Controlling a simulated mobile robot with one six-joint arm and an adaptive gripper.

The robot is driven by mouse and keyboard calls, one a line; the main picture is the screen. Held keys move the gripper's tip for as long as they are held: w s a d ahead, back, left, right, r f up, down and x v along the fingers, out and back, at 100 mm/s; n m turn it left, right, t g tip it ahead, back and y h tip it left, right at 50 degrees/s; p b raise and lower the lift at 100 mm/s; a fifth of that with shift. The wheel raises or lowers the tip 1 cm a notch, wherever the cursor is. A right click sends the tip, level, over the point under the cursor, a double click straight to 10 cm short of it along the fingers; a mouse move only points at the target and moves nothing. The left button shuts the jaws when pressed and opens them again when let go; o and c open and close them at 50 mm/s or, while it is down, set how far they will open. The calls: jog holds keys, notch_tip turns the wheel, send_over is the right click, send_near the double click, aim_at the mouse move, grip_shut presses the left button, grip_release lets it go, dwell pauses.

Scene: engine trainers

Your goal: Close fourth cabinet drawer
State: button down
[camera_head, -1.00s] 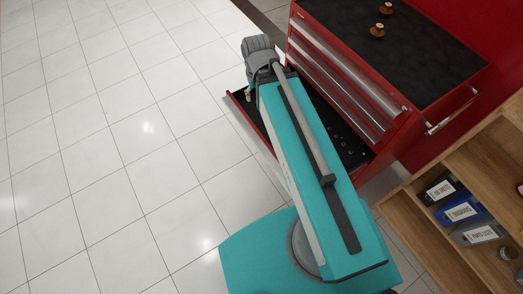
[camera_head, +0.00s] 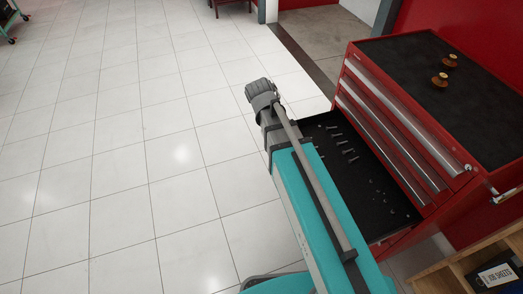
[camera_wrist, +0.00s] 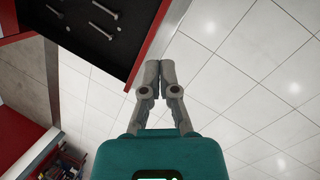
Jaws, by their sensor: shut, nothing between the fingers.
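The red cabinet (camera_head: 395,133) stands at the right in the head view. A low drawer (camera_head: 372,183) is pulled out, with a black bottom holding several tools or bolts. My arm hides its front edge in the head view. The wrist view shows the drawer's red front panel (camera_wrist: 150,42) and part of its black inside. My gripper (camera_wrist: 159,66) is shut and empty, with its fingertips just outside the front panel. I cannot tell if they touch it. In the head view the fingers are hidden behind my wrist. The drawers above look shut.
Two small brass-coloured items (camera_head: 440,79) stand on the cabinet's black top. A wooden shelf (camera_head: 450,272) with labelled boxes is at the lower right. The white tiled floor (camera_head: 130,170) in front of the drawer is clear.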

jog(key=w+a+f+n+t+h+b, duration=0.1)
jog(key=w+a+f+n+h+b, duration=0.1)
jog(key=w+a+f+n+b, duration=0.2)
jog(key=w+a+f+n+t+h+b, duration=0.1)
jog(key=w+a+f+n+h+b, duration=0.1)
jog(key=w+a+f+n+b, duration=0.2)
jog(key=a+f+n+b, duration=0.3)
jog(key=a+n+b, duration=0.1)
jog(key=a+b, duration=0.2)
jog(key=shift+a+h, duration=0.4)
jog(key=shift+a, duration=0.15)
jog(key=shift+w+d+f+b, duration=0.1)
jog(key=shift+f+b, duration=0.1)
jog(key=shift+b, duration=0.15)
jog(key=w+d+f+b, duration=0.3)
jog(key=d+f+b, duration=0.3)
jog(key=d, duration=0.4)
jog(key=shift+d+f+b, duration=0.3)
jog(key=shift+f+b, duration=0.05)
jog(key=shift+f, duration=0.05)
